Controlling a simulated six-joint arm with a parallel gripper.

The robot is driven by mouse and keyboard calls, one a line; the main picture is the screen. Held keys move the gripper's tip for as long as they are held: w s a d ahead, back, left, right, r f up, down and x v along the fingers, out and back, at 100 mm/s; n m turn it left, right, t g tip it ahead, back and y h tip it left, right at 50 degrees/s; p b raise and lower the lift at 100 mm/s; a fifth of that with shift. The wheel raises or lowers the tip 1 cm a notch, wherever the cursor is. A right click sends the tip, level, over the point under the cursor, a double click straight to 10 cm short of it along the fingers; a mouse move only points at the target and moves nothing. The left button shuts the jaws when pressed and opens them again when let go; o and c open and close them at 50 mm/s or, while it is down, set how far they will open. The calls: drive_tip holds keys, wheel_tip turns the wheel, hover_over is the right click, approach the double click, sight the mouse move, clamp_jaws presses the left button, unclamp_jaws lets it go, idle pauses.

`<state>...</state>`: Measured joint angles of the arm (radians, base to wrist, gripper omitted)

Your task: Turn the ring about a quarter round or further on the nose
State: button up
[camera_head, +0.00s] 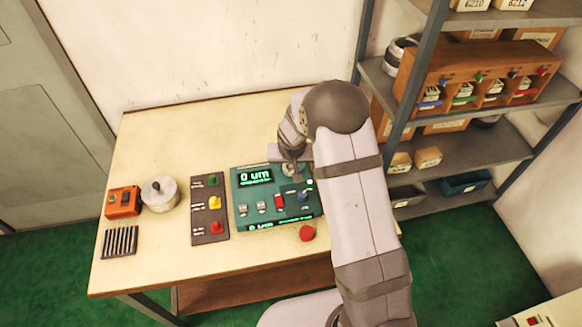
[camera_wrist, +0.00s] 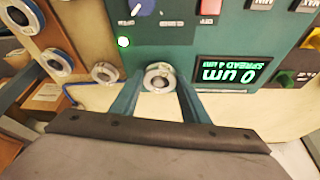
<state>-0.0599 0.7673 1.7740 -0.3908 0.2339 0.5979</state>
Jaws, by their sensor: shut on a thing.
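The teal gauge box (camera_head: 275,215) stands on the table, and my gripper (camera_head: 291,166) is at its far edge, mostly hidden by my arm. In the wrist view, a pale metal ring (camera_wrist: 160,68) sits around the nose (camera_wrist: 159,82) beside the gauge box (camera_wrist: 165,45). My gripper (camera_wrist: 158,84) has one finger on each side of the ring and is shut on it. The display (camera_wrist: 230,74) appears upside down in the wrist view and reads 0 um, with SPREAD 4 um.
Other rings (camera_wrist: 58,62) and (camera_wrist: 104,73) are at the left in the wrist view, near a blue cable (camera_wrist: 72,97). A switch panel (camera_head: 209,210), a lidded pot (camera_head: 159,193) and an orange box (camera_head: 122,202) stand left of the gauge. The table's back left is clear.

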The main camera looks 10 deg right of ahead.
drive_tip(key=shift+s+f+m+h+b, duration=0.25)
drive_tip(key=shift+m+b, duration=0.55)
drive_tip(key=shift+b, duration=1.7)
